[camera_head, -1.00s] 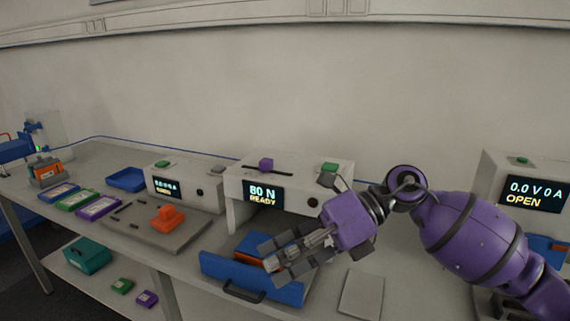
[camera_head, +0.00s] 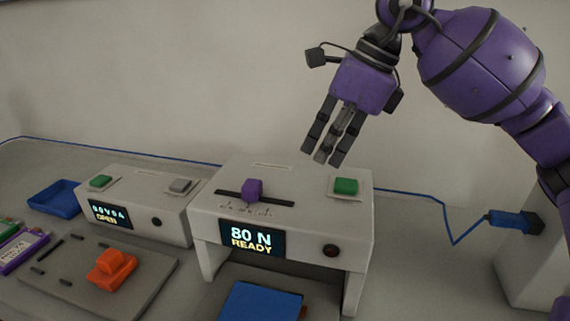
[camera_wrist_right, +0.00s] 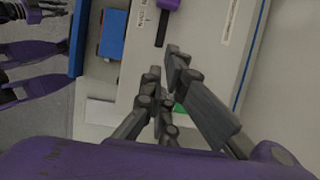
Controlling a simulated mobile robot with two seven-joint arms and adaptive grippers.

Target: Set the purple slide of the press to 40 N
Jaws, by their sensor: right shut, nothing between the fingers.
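The press (camera_head: 215,215) is a pale box whose display (camera_head: 252,237) reads 80 N READY. Its purple slide (camera_head: 252,190) stands near the middle of a dark slot on top, with small marks in front of it. In the right wrist view the slide (camera_wrist_right: 168,4) shows at the top edge, cut off by the frame. My right gripper (camera_head: 323,154) is shut and empty, fingers pointing down, above the back of the press between the slide and the green button (camera_head: 345,186). It is apart from the slide. At the wrist view's upper left, dark finger-like parts, perhaps my left gripper (camera_wrist_right: 35,10), are cut off.
A blue piece (camera_head: 258,303) lies under the press. To the left stand a smaller box (camera_head: 130,228) with green and grey buttons, a grey plate (camera_head: 145,268) with an orange block (camera_head: 110,267), and a blue tray (camera_head: 57,197). A blue cable (camera_head: 445,225) runs right.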

